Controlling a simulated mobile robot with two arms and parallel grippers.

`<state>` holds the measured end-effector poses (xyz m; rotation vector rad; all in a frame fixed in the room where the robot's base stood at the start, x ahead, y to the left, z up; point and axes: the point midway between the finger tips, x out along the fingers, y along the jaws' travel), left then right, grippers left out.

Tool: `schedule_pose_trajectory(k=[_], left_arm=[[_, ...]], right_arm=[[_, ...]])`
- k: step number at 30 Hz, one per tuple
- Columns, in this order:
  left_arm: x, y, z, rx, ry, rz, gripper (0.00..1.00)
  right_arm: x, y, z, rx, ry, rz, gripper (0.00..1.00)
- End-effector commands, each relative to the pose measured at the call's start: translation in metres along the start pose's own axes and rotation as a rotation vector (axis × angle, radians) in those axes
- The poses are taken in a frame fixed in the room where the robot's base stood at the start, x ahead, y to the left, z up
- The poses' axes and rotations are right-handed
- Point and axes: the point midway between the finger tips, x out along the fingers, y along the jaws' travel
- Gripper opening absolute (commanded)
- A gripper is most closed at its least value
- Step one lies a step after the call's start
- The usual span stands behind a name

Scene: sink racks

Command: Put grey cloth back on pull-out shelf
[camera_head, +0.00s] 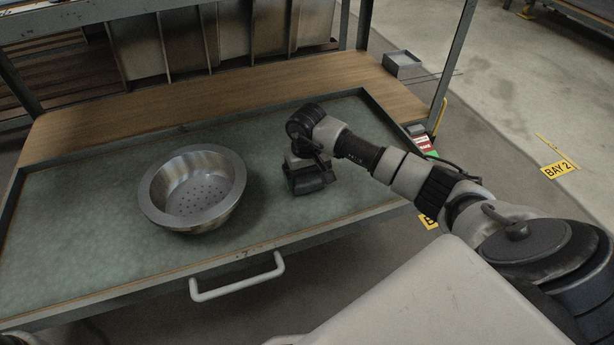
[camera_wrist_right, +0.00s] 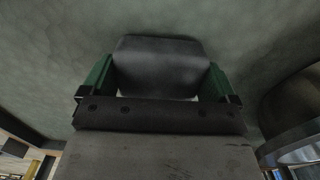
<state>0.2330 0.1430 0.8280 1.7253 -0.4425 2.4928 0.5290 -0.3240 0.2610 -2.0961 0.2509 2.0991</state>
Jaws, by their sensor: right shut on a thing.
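The grey cloth (camera_wrist_right: 160,65) shows as a dark grey, smooth, rounded piece between the green fingers of my right gripper (camera_wrist_right: 158,80) in the right wrist view. The gripper is shut on it. In the head view my right gripper (camera_head: 309,180) points down over the right half of the pull-out shelf (camera_head: 90,220). The shelf is drawn out and has a mottled grey-green surface, a dark rim and a light handle (camera_head: 238,277) in front. Whether the cloth touches the shelf I cannot tell. My left gripper is not in view.
A round metal basin (camera_head: 193,189) with a perforated bottom stands on the shelf, left of my right gripper; its side also shows at the right wrist view's edge (camera_wrist_right: 295,115). A wooden board (camera_head: 230,90) lies behind. Shelf surface between basin and gripper is clear.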

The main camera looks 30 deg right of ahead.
Motion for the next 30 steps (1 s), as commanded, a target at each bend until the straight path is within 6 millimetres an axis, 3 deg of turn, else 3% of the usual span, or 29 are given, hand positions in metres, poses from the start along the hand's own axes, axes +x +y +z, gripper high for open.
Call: schedule_pose_trajectory(k=[3, 4, 6, 16, 18, 30], left_arm=[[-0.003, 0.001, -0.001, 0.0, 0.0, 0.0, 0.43], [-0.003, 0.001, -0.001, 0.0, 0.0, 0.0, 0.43], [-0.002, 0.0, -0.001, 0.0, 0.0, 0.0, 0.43], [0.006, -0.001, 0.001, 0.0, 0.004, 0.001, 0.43], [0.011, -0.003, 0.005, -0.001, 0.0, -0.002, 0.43], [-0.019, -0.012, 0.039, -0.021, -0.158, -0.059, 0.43]], right_arm=[[0.004, 0.0, 0.0, 0.0, 0.0, 0.001, 0.68], [0.004, 0.0, 0.0, 0.0, 0.0, 0.001, 0.91], [0.003, 0.0, 0.0, 0.0, 0.0, 0.0, 1.0], [-0.008, 0.0, 0.0, 0.0, 0.002, 0.0, 1.0], [-0.02, 0.0, -0.001, 0.0, 0.003, 0.0, 1.0], [-0.098, 0.0, -0.001, 0.0, 0.003, 0.0, 1.0]])
